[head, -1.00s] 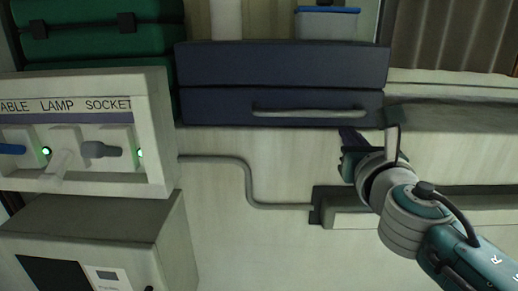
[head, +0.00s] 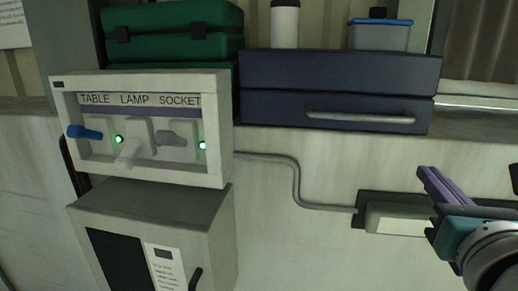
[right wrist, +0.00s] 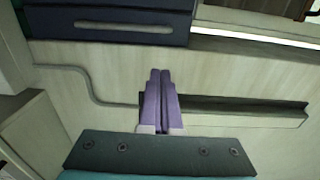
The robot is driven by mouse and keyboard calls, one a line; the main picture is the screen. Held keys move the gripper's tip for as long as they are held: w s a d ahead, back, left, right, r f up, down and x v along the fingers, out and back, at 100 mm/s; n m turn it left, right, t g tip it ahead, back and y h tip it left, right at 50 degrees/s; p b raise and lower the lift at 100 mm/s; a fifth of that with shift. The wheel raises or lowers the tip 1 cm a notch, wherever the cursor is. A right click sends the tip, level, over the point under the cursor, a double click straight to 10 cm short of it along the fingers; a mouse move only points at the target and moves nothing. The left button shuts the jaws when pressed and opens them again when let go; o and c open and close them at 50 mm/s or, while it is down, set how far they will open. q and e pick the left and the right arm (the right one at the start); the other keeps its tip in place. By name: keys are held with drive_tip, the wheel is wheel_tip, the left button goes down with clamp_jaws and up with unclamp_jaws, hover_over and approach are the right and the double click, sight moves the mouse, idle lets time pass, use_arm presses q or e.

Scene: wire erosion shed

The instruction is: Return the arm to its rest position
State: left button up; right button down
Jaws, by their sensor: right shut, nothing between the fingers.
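My right gripper (head: 432,185) is at the lower right of the head view, in front of the pale wall. In the right wrist view its two purple fingers (right wrist: 160,100) lie together with nothing between them. It touches no object that I can see. My left gripper is not in view. A switch panel (head: 225,130) labelled TABLE, LAMP and SOCKET is on the left of the head view, well away from the gripper. It has a blue lever (head: 85,132), a white lever (head: 128,153) and a grey lever (head: 172,138). Two green lights glow on it.
A dark blue drawer unit (head: 340,75) with a long handle stands above, with a green case (head: 175,30) to its left. A grey cabinet (head: 215,240) is below the panel. A conduit (head: 297,175) runs to a wall fixture (head: 395,218) behind the gripper.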

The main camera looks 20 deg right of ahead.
drive_tip(key=s+f+m+g, duration=0.4)
drive_tip(key=s+m+g, duration=0.1)
drive_tip(key=m, duration=1.1)
drive_tip(key=s+a+f+m+g+y, duration=0.65)
drive_tip(key=s+a+m+y, duration=0.2)
drive_tip(key=a+m, duration=0.35)
wheel_tip(320, 180, up, 26)
drive_tip(key=s+a+p, duration=0.2)
drive_tip(key=a+p, duration=0.1)
drive_tip(key=p, duration=2.3)
drive_tip(key=shift+s+f+y, duration=0.15)
drive_tip(key=shift+s+y, duration=0.05)
drive_tip(key=shift+y, duration=0.25)
